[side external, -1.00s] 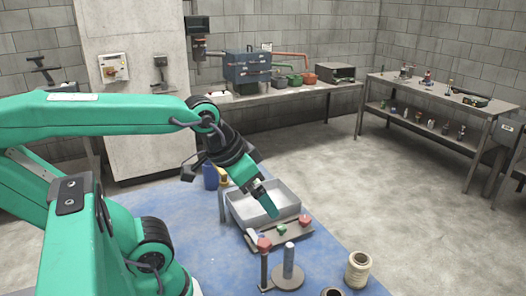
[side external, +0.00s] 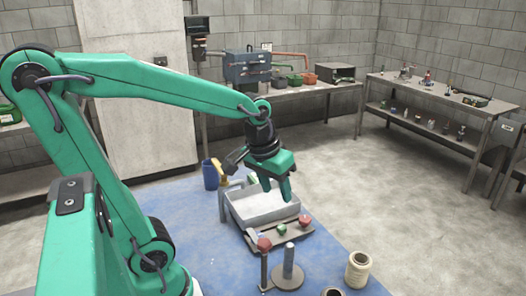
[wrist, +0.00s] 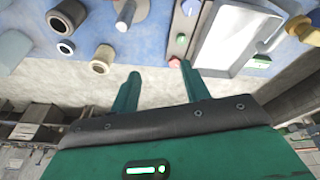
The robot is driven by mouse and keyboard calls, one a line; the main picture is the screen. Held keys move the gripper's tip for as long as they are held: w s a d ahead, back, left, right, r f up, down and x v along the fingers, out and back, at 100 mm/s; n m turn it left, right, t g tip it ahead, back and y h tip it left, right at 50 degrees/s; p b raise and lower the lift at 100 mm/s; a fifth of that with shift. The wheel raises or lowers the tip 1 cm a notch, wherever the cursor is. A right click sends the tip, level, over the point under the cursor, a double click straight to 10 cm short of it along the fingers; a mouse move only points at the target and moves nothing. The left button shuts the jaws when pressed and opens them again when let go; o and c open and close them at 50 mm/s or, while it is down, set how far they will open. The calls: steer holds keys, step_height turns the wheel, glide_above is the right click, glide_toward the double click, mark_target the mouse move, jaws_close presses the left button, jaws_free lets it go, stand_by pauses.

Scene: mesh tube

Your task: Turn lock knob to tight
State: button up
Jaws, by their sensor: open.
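A green knob (side external: 281,229) and another red knob (side external: 304,220) sit on a narrow grey plate (side external: 260,241) beside the tray. I cannot tell which of these is the lock knob, nor how any is set. In the wrist view, the green knob (wrist: 181,38) and a red knob (wrist: 174,62) lie near one fingertip. My gripper (side external: 277,196) is open and empty, pointing down above the tray, apart from the knobs.
A grey tray (side external: 236,208) lies behind the plate. A grey cylinder on a round base (side external: 288,262) stands beside the post. A cream spool (side external: 359,270) is at the right edge of the blue mat (side external: 220,262). A blue cup (side external: 210,175) stands at the back.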

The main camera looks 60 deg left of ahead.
mark_target(282, 226)
steer(key=w+a+f+n+g, duration=0.1)
steer(key=w+a+f, duration=0.1)
steer(key=f, duration=0.1)
steer(key=w+a+f+n+g, duration=0.1)
steer(key=w+a+f+n, duration=0.1)
steer(key=f, duration=0.1)
steer(key=w+a+f+n+g, duration=0.1)
steer(key=w+a+f+n, duration=0.1)
steer(key=f, duration=0.2)
steer(key=shift+a, duration=0.15)
steer(key=shift+f, duration=3.85)
steer(key=c, duration=1)
